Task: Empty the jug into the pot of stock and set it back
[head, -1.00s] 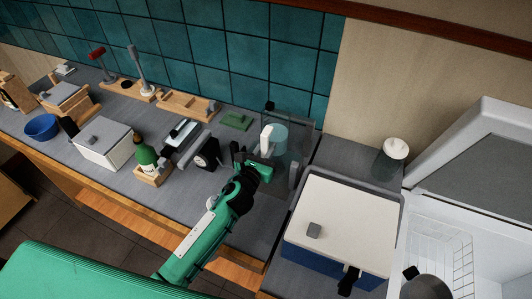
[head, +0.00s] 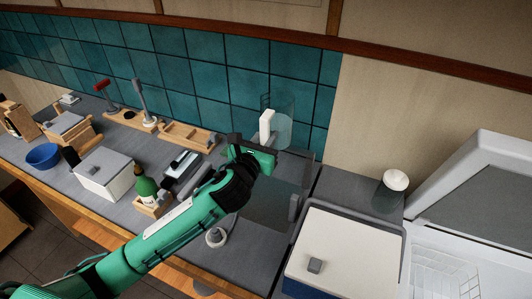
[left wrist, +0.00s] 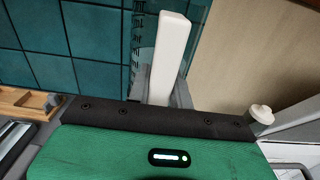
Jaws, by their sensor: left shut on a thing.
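The jug (head: 284,118) is clear, with a white handle (head: 267,125) on its left side and a pale tint in its lower part. My left gripper (head: 262,156) is shut on the handle and holds the jug up in front of the teal tiles, seemingly upright. In the left wrist view the white handle (left wrist: 170,50) rises beyond the gripper body, which hides its lower end. Below the jug, a see-through dark-tinted vessel (head: 275,205) with a grey side grip stands on the counter, perhaps the pot. I cannot make out its contents. My right gripper is out of view.
A white-lidded box (head: 340,250) stands to the right, near an open white chest (head: 445,270) and a white-topped jar (head: 393,185). A green bottle (head: 146,190), white box (head: 104,174) and blue bowl (head: 42,156) crowd the counter's left. A wooden tray (head: 188,135) lies behind.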

